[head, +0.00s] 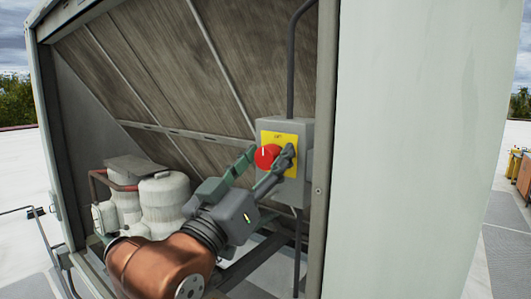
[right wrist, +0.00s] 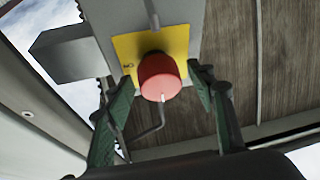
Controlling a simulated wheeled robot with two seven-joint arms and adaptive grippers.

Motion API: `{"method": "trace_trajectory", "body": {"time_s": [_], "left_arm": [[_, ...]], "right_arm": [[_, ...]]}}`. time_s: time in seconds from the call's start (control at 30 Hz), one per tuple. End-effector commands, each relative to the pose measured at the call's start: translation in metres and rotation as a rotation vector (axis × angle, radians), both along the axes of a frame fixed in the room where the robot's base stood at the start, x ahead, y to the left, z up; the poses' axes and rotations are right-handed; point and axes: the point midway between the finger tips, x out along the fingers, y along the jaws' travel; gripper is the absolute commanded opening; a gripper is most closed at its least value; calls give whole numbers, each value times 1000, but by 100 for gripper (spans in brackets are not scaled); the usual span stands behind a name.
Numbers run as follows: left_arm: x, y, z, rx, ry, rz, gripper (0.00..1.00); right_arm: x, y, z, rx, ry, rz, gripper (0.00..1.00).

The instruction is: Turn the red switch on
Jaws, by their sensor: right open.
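The red switch (head: 266,156) is a round knob on a yellow plate (head: 290,138), mounted on a grey box (head: 299,128) inside the cooler. A pale mark shows on the knob's face. In the right wrist view the knob (right wrist: 159,76) sits between the two green fingers, with a gap on each side. My right gripper (head: 268,160) is open around the knob, its fingers at the knob's left and right; in the head view one finger covers part of the yellow plate. My left gripper is not in view.
The cooler's frame post (head: 326,110) and large pale side panel (head: 415,150) stand right of the switch box. A conduit (head: 291,60) runs above the box. White tanks (head: 165,205) with a red-brown pipe stand at lower left. Slatted padding (head: 190,60) slopes behind.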

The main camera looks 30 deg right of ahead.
Motion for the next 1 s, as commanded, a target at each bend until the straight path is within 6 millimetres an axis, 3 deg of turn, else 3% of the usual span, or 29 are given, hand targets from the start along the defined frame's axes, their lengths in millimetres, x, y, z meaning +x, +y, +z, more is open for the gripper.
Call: {"method": "trace_trajectory", "body": {"time_s": [0.13, 0.73, 1.0], "left_arm": [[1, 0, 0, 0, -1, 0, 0], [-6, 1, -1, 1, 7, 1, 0], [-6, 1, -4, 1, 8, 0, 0]], "right_arm": [[0, 1, 0, 0, 0, 1, 51], [0, 1, 0, -1, 0, 2, 9], [1, 2, -1, 9, -24, 1, 9]]}}
